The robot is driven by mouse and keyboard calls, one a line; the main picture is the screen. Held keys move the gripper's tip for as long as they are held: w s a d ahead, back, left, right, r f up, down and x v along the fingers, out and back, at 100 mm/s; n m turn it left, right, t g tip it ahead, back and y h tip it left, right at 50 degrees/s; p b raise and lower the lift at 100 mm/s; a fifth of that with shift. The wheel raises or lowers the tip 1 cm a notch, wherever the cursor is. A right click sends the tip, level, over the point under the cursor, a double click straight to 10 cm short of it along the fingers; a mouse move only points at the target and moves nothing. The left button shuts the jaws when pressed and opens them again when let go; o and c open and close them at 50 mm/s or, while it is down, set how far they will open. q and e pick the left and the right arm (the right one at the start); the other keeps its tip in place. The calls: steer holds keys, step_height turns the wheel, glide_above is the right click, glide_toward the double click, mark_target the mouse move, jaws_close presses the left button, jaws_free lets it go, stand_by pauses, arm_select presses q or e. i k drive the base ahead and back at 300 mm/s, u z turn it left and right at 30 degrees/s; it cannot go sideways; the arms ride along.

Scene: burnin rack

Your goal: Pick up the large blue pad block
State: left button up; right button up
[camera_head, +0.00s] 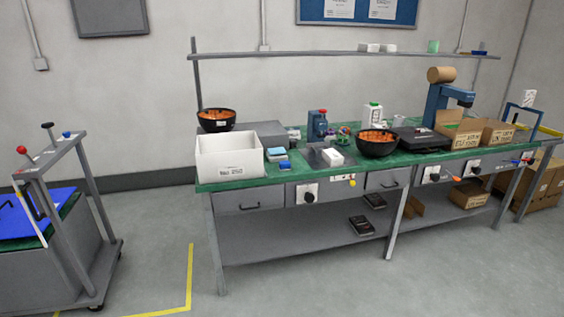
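A light-blue block (277,152) with a pale lower part sits on the green bench top, just right of the white bin. A smaller, darker blue piece (285,164) lies in front of it near the bench's front edge. From this distance I cannot tell for sure which is the large blue pad block. A wide blue panel (38,212) also lies on the cart at the left. Neither of my grippers is in view.
The bench (236,186) holds a white bin (229,158), black bowls (376,143) of orange items, a grey box (262,134) and cardboard boxes (495,134). A wheeled cart (60,265) stands left. The floor between cart and bench is clear, marked with yellow tape (189,275).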

mark_target(284, 166)
steer(key=z, duration=0.15)
steer(key=i, duration=0.3)
steer(key=z, duration=0.75)
steer(key=i, duration=1.85)
steer(key=u, duration=0.1)
